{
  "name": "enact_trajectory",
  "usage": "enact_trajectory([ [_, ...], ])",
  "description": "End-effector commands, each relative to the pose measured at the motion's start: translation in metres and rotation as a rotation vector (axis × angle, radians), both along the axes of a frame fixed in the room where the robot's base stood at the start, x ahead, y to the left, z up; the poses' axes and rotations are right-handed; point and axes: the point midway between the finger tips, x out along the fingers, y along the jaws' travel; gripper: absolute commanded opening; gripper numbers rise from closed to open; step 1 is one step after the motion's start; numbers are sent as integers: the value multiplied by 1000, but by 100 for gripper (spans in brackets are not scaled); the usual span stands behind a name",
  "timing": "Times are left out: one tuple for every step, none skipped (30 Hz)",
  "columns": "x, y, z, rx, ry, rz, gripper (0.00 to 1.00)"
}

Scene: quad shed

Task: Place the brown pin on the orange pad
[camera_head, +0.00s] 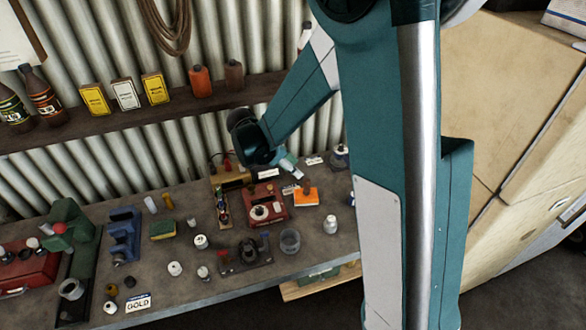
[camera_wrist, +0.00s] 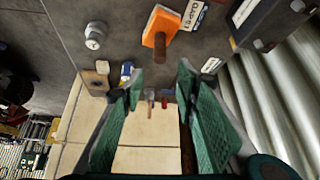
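The orange pad (camera_head: 306,198) lies on the workbench right of the red box, with a white front edge. A brown pin (camera_head: 307,187) appears to stand upright on it. In the wrist view the orange pad (camera_wrist: 163,22) is near the top, and the brown pin (camera_wrist: 160,47) rises from it toward the camera. My gripper (camera_wrist: 159,78) is open, with its green fingers wide apart and nothing between them. The pin lies beyond the fingertips, apart from both. In the head view my gripper (camera_head: 292,169) hangs above the bench, behind and left of the pad.
A red box (camera_head: 265,207) stands left of the pad, and a yellow box (camera_head: 231,177) is behind that. Small label cards lie around. The corrugated wall and shelf (camera_head: 130,118) bound the back.

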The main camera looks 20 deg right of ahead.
Motion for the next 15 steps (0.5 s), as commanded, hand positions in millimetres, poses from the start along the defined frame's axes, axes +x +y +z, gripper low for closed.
enact_trajectory([
  [0, 0, 0, 0, 0, 0, 31],
  [0, 0, 0, 0, 0, 0, 31],
  [0, 0, 0, 0, 0, 0, 31],
  [0, 0, 0, 0, 0, 0, 31],
  [0, 0, 0, 0, 0, 0, 31],
  [0, 0, 0, 0, 0, 0, 31],
  [0, 0, 0, 0, 0, 0, 31],
  [0, 0, 0, 0, 0, 0, 31],
  [0, 0, 0, 0, 0, 0, 31],
  [0, 0, 0, 0, 0, 0, 31],
  [0, 0, 0, 0, 1, 1, 31],
  [-1, 0, 1, 1, 1, 3, 31],
  [-1, 0, 2, 2, 1, 5, 31],
  [-1, -1, 3, 3, 2, 8, 31],
  [-2, -1, 4, 4, 4, 14, 31],
])
